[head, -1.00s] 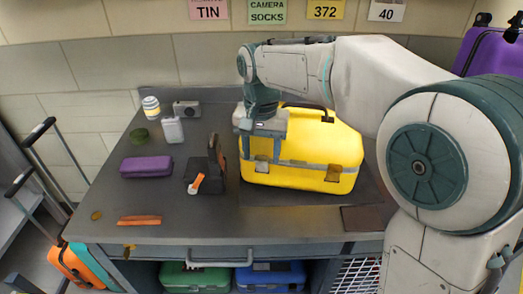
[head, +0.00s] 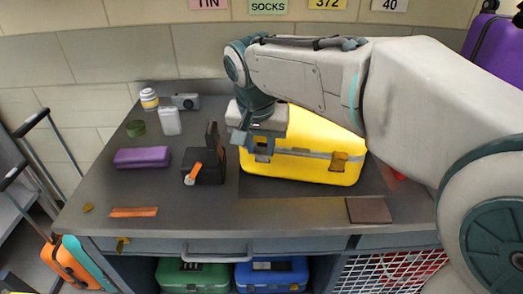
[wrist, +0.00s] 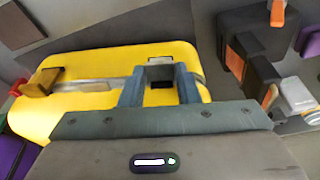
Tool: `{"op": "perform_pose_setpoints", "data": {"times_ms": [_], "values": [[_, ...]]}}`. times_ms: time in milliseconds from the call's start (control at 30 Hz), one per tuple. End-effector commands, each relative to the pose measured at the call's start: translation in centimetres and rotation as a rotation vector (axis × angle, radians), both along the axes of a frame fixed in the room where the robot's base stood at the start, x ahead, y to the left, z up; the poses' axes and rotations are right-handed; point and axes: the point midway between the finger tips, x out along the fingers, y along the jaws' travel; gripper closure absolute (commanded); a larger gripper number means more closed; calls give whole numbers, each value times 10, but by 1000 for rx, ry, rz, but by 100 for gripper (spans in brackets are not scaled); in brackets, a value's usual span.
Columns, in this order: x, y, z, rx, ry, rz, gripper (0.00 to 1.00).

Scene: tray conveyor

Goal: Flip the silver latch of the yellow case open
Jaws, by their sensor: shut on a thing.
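The yellow case (head: 305,166) stands on the dark worktop with its lid down. A grey band runs along its front, with a bronze-coloured latch (head: 338,162) on the right part; this latch also shows at the left of the wrist view (wrist: 40,82). My gripper (head: 254,146) is at the left part of the case's front. In the wrist view my gripper (wrist: 160,88) has its two blue-grey fingers around the silver latch (wrist: 160,72) and is shut on it. The fingers partly hide the latch, and its exact angle is hard to tell.
Left of the case stands a dark block with an orange lever (head: 205,168). A brown plate (head: 368,210) lies at the front right.

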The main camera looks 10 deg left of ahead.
Motion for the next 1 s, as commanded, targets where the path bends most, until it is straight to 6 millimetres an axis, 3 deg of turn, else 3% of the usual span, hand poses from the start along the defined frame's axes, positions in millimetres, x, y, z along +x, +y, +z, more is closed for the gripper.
{"op": "perform_pose_setpoints", "data": {"times_ms": [33, 1000], "values": [[-4, 0, -9, 3, -42, 3, 94], [-37, -1, -38, 19, -639, 0, 94]]}}
